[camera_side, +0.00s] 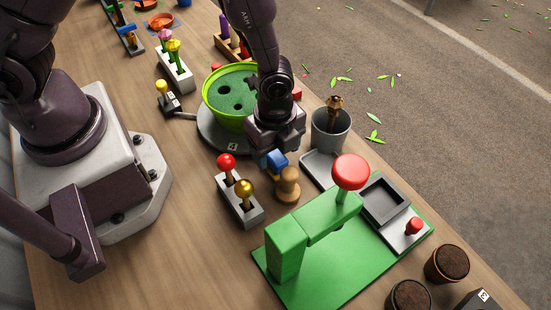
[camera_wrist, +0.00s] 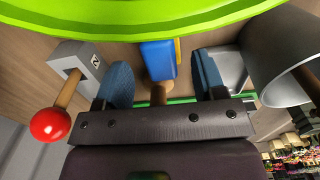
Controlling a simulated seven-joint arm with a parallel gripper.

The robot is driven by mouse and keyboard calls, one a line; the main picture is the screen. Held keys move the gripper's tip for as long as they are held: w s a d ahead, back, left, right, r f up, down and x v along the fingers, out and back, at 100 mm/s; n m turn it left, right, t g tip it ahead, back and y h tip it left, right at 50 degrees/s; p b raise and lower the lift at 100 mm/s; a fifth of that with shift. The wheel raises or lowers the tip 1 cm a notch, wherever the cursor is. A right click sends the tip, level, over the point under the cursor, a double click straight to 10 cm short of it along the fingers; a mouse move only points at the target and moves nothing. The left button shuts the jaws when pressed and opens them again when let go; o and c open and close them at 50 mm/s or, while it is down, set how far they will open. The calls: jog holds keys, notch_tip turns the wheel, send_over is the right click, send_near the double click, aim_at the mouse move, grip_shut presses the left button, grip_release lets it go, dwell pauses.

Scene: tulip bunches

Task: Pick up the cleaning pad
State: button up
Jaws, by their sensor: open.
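A blue block with a yellow side, which looks like the cleaning pad, shows between my fingers in the wrist view (camera_wrist: 157,60). In the side view, the blue pad (camera_side: 276,158) is just below my gripper (camera_side: 270,155) and partly hidden by it. My gripper is open, with one blue-padded finger on each side of the pad in the wrist view (camera_wrist: 163,70). I cannot tell whether the fingers touch it. A wooden knobbed piece (camera_side: 287,187) stands close beside the pad.
The green bowl (camera_side: 212,92) on a grey disc is close behind my gripper. A grey cup (camera_side: 331,130) stands to the right. A lever box with red and gold knobs (camera_side: 240,205) is at the front left. A green press (camera_side: 300,235) with a red knob fills the front.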

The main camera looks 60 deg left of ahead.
aim_at(275, 155)
jog(key=shift+f, duration=1.25)
jog(key=c, duration=1)
jog(key=shift+r, duration=0.15)
notch_tip(275, 155, up, 10)
jog(key=shift+f, duration=0.1)
